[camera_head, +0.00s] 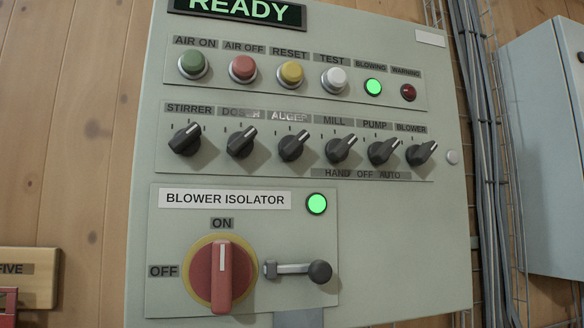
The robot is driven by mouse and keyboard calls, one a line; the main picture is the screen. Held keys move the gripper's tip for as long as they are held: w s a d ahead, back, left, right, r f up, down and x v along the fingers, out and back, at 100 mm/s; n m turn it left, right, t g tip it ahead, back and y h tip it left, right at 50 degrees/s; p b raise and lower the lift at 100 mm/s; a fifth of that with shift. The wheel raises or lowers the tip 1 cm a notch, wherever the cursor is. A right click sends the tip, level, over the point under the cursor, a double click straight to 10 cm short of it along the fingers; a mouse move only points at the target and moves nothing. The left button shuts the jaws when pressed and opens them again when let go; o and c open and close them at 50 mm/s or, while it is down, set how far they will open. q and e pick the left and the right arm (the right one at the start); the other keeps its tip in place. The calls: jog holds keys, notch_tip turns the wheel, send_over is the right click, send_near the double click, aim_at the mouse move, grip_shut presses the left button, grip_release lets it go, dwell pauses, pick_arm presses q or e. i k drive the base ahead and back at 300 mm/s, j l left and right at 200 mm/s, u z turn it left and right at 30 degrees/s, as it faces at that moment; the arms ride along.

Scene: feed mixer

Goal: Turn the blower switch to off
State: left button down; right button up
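The blower switch (421,153) is a black rotary knob at the right end of a row of similar knobs on a grey-green control panel (400,245). Its white pointer line is tilted to the upper right, not straight up. A "HAND OFF AUTO" strip (364,174) runs below the right part of the row. Lower on the panel, the blower isolator (222,275) is a red handle on a yellow disc. Its handle stands upright, pointing to ON. Neither of my grippers shows in the head view.
Push buttons and lamps sit above. A black-knobbed lever (320,272) sticks out below. Cables (487,150) run along the panel's right side.

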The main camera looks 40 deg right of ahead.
aim_at(416, 155)
jog(key=l+z, duration=0.1)
jog(key=z, duration=1.6)
